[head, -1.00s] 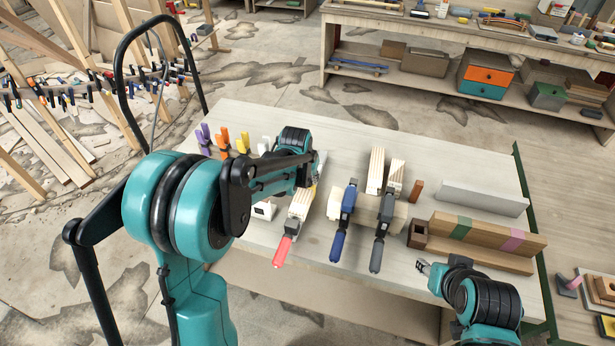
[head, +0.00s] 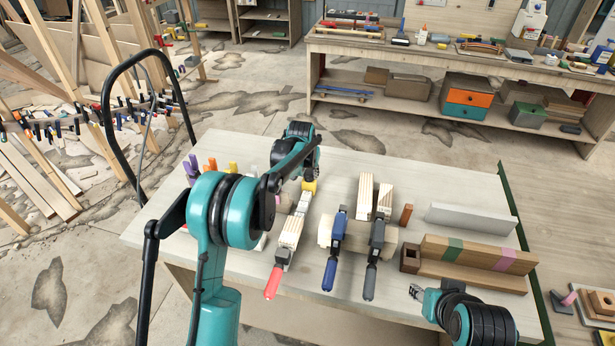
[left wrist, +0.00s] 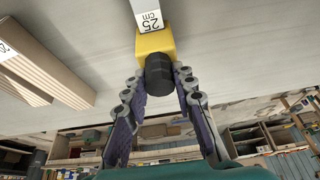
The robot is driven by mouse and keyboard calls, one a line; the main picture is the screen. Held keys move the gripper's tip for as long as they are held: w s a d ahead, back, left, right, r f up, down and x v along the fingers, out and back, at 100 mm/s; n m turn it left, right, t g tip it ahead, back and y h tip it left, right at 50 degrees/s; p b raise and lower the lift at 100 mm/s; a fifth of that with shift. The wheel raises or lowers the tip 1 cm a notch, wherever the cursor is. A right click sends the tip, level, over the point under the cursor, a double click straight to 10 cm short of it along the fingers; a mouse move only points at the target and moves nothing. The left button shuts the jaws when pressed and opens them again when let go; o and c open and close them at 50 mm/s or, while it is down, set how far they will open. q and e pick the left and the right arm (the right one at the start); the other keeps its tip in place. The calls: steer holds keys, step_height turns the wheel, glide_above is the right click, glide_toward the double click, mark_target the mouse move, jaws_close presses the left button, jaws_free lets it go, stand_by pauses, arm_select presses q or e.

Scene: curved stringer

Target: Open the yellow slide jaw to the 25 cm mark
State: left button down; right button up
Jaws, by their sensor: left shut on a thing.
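The red-handled clamp (head: 272,283) lies on the workbench with its bar pointing away from me. The yellow slide jaw (head: 309,186) is at the far end of the bar, and it also shows in the left wrist view (left wrist: 155,43). A white "25 cm" label (left wrist: 150,20) sits on the bar right at the jaw's edge. My left gripper (left wrist: 168,85) is shut on the jaw, its fingers on either side of the black knob (left wrist: 159,75). In the head view, my left arm partly covers this gripper. My right gripper (head: 416,292) is at the bench's front right, apart from the clamp.
A blue-handled clamp (head: 329,273) and a grey-handled clamp (head: 370,281) lie right of the red one, beside wooden blocks. A striped wooden piece (head: 480,252) and a grey bar (head: 471,219) lie further right. Purple, orange and yellow clamps stand at the back left.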

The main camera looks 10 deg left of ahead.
arm_select(q)
steer(key=c, duration=1.2)
jaws_free()
steer(key=v, duration=1.2)
steer(key=shift+s, duration=0.1)
